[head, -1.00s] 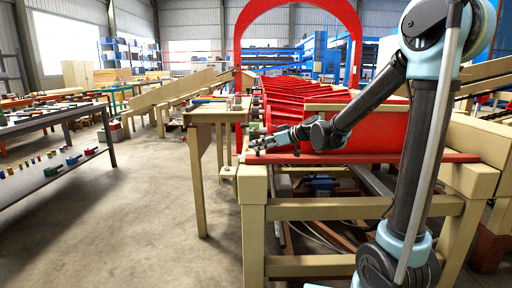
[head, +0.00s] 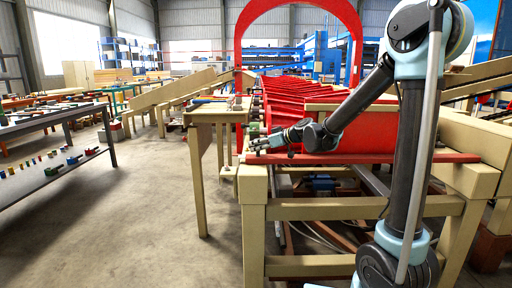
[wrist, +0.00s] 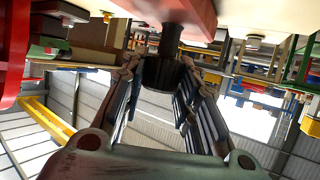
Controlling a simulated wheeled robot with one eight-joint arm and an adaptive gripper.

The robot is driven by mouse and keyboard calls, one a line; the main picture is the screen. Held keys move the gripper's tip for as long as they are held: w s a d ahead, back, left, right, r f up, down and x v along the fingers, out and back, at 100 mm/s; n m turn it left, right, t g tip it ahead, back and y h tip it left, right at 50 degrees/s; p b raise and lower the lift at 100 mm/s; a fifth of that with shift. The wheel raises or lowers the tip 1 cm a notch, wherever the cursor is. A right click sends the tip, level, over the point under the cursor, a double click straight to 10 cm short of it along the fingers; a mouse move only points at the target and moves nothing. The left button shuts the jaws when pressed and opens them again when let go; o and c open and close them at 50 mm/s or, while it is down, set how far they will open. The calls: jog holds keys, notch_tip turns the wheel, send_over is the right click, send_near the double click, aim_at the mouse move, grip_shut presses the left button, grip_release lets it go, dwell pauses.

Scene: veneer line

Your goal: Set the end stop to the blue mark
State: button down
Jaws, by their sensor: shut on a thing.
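In the wrist view, a black round knob (wrist: 161,72) on a short dark stem sits between the two fingers of my gripper (wrist: 162,80), which are shut on it. In the head view, my gripper (head: 260,146) is at the left end of the red ledge on the near end of the line; the knob is too small to make out there. I cannot tell which part is the end stop, and I cannot make out a blue mark.
A wooden frame (head: 350,207) with a red ledge (head: 400,157) stands in front of me. A narrow wooden table (head: 205,118) adjoins it on the left. A grey workbench (head: 50,125) with small coloured items is farther left. The concrete floor between is clear.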

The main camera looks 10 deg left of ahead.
jog(key=shift+w+a, duration=0.3)
jog(key=shift+w, duration=1)
jog(key=shift+w+a, duration=0.35)
jog(key=shift+w, duration=0.9)
jog(key=shift+w+a, duration=0.3)
jog(key=shift+w, duration=1)
jog(key=shift+r, duration=0.1)
jog(key=c, duration=1.2)
grip_release()
jog(key=shift+w, duration=0.1)
jog(key=shift+d, duration=0.1)
jog(key=v, duration=1.1)
jog(key=shift+s+d+r, duration=0.1)
jog(key=shift+s+d, duration=0.15)
jog(key=shift+d, duration=0.05)
